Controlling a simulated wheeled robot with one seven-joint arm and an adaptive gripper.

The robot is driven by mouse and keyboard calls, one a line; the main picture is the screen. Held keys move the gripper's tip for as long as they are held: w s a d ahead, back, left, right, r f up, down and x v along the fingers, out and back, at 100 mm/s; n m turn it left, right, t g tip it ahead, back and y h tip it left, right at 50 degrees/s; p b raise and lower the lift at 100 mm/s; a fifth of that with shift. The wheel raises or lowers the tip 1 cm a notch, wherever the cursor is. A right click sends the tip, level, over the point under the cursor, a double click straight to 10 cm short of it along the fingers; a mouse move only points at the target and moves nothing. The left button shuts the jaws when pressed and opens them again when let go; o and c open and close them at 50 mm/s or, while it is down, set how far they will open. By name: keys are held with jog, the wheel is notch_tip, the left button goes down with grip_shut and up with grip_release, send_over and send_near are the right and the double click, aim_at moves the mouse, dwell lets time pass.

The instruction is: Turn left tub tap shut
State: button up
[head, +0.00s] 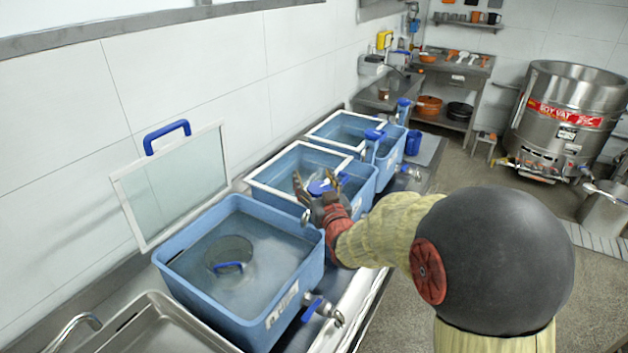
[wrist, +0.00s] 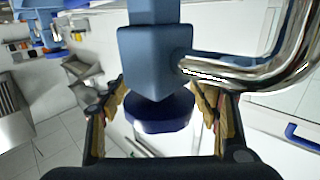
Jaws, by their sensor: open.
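The left tub (head: 300,293) is the nearest blue tub, holding water. Its tap (head: 318,308), chrome with a blue handle, sticks out low on its front side. My gripper (head: 320,188) is open, in the head view above the gap between the left and middle tubs, well apart from that tap. A blue part (head: 318,187) shows between its fingers. In the wrist view my gripper (wrist: 162,115) has its fingers on either side of a dark blue knob (wrist: 160,112), below a blue block with a curved chrome pipe (wrist: 285,65). I cannot tell whether they touch, or which fixture this is.
A clear lid (head: 175,185) with a blue handle stands upright behind the left tub. The middle tub (head: 365,185) and right tub (head: 345,125) stand beyond. A steel sink (head: 150,325) is at the front left.

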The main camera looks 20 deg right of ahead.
jog(key=c, duration=1.1)
jog(key=shift+c, duration=1.2)
